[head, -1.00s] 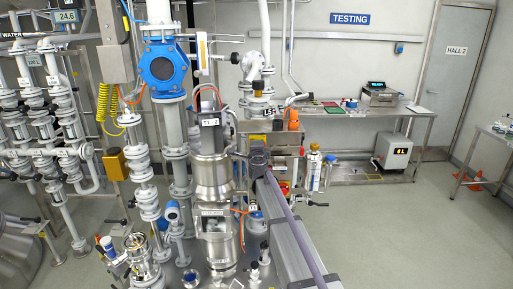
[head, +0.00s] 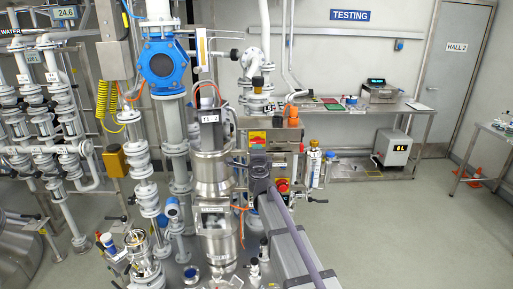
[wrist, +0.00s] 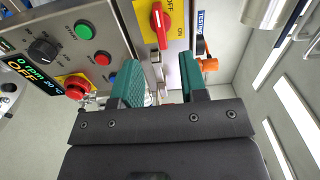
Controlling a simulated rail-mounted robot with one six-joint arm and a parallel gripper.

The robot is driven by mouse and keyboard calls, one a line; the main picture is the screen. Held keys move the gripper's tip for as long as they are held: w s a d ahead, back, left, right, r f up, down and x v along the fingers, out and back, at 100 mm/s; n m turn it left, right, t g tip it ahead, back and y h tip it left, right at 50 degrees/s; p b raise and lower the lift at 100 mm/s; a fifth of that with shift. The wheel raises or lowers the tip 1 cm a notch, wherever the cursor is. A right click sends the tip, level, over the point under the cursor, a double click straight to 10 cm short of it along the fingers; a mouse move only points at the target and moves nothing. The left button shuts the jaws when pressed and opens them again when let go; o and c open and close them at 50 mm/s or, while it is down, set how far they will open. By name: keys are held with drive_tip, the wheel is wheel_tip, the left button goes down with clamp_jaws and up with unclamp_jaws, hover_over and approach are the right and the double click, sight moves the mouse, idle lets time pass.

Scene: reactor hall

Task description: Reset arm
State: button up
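My gripper (wrist: 164,84) shows in the wrist view with its two green-padded fingers apart and nothing held between them. It faces a grey control panel (wrist: 60,22). A red rotary switch (wrist: 160,22) on a yellow plate sits just beyond the fingers. A small metal part (wrist: 157,72) shows in the gap behind the fingertips; I cannot tell whether anything touches it. In the head view my arm reaches from the lower right to the front of the panel box, and the fingers are hidden there.
The panel has green, red and blue buttons, a black knob (wrist: 43,48), a red emergency stop (wrist: 75,88) and a display reading 0 rpm, 20 °C, OFF. Steel vessels and pipes (head: 212,170) stand close left of my arm. The floor at right (head: 410,230) is clear.

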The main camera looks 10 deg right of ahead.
drive_tip(key=shift+s+a, duration=0.1)
drive_tip(key=shift+s, duration=0.75)
drive_tip(key=shift+a, duration=0.1)
drive_tip(key=s+a+f+n+g+y+b, duration=0.2)
drive_tip(key=s+a+f+n+g+y, duration=0.75)
drive_tip(key=s+n, duration=0.5)
drive_tip(key=s+d+f+n+g+h+b, duration=0.1)
drive_tip(key=s+d+f+g+h, duration=0.1)
drive_tip(key=s+d+f, duration=0.2)
drive_tip(key=s+d+f+n+g+h+b, duration=0.2)
drive_tip(key=s+f, duration=0.4)
drive_tip(key=s, duration=0.5)
drive_tip(key=s+d+f+n+g+h+b, duration=0.2)
drive_tip(key=s+d+f+g+h, duration=0.1)
drive_tip(key=s, duration=0.4)
wheel_tip(320, 180, down, 2)
drive_tip(key=d+g, duration=0.1)
drive_tip(key=d, duration=0.1)
drive_tip(key=shift+s+d, duration=0.35)
drive_tip(key=shift+d, duration=0.05)
